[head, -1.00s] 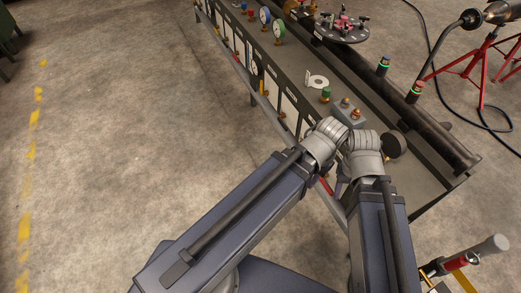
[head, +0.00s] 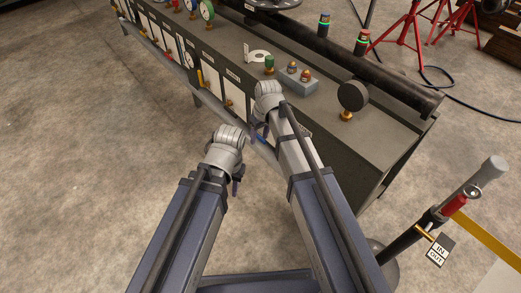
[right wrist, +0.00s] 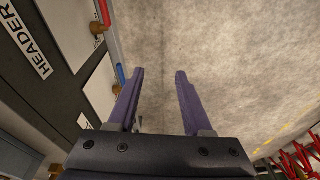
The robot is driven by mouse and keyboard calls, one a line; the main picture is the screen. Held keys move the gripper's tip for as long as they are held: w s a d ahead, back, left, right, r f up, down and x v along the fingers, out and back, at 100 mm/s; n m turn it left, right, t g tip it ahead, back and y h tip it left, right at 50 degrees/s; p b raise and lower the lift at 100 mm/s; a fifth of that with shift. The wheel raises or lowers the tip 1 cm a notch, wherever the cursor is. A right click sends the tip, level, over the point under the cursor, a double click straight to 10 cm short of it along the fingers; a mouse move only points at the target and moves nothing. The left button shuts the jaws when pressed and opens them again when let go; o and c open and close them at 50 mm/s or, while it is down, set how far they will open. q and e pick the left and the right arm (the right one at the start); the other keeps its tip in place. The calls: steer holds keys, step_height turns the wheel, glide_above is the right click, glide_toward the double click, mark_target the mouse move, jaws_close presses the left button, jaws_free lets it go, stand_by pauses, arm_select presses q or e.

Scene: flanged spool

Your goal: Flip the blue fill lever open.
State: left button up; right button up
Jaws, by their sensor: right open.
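The blue fill lever (right wrist: 120,75) shows in the right wrist view as a short blue handle on a brass valve at the side of the dark bench. My right gripper (right wrist: 160,72) is open and empty, with the lever just outside its left finger; I cannot tell whether they touch. In the head view my right gripper (head: 256,137) hangs beside the bench's front edge, and I cannot make out the lever clearly there. My left gripper (head: 237,187) is lower, over the floor in front of the bench; its jaw opening is unclear.
A red lever (right wrist: 104,12) sits further along the same side, by the HEADER label (right wrist: 27,42). The bench (head: 330,130) carries a grey box with brass-coloured knobs (head: 299,80) and a round black gauge (head: 353,96). Open floor (head: 80,150) lies to the left.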

steer(key=n+t+y+b, duration=0.1)
steer(key=t+b, duration=0.1)
steer(key=b, duration=1.2)
glide_toward(261, 137)
steer(key=shift+w+f+y, duration=0.15)
steer(key=shift+f+y, duration=0.15)
steer(key=shift+f, duration=0.1)
steer(key=b+x, duration=0.7)
steer(key=x, duration=0.1)
steer(key=shift+d, duration=0.1)
jaws_close()
